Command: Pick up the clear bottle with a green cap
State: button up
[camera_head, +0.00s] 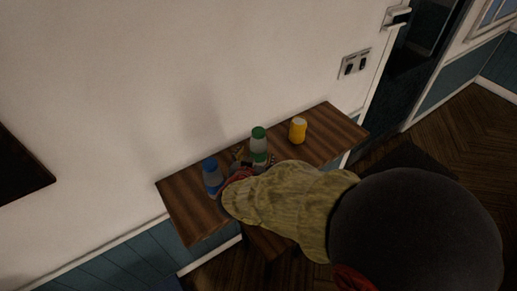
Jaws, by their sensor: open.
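The clear bottle with a green cap (259,141) stands upright on the wooden table (322,123), near the middle of its top. It has a pale, see-through body between a green cap and a green lower part. My gripper (250,163) is open at the bottle's lower part, on its near side. The lower end of the bottle is partly hidden by my gripper and arm. I cannot tell whether the fingers touch the bottle or whether it stands between them.
A blue-capped bottle (211,171) stands left of my gripper, close to it. A yellow container (298,131) with a pale top stands to the right of the green-capped bottle. A white wall (130,90) rises behind the table. The table's right end is clear.

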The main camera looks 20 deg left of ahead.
aim_at(259, 150)
jog(key=shift+w+f, duration=0.3)
jog(key=shift+f, duration=0.1)
jog(key=b+x, duration=0.3)
jog(key=x, duration=0.4)
jog(key=shift+s+a+f, duration=0.15)
jog(key=c, duration=0.3)
jog(key=c, duration=0.7)
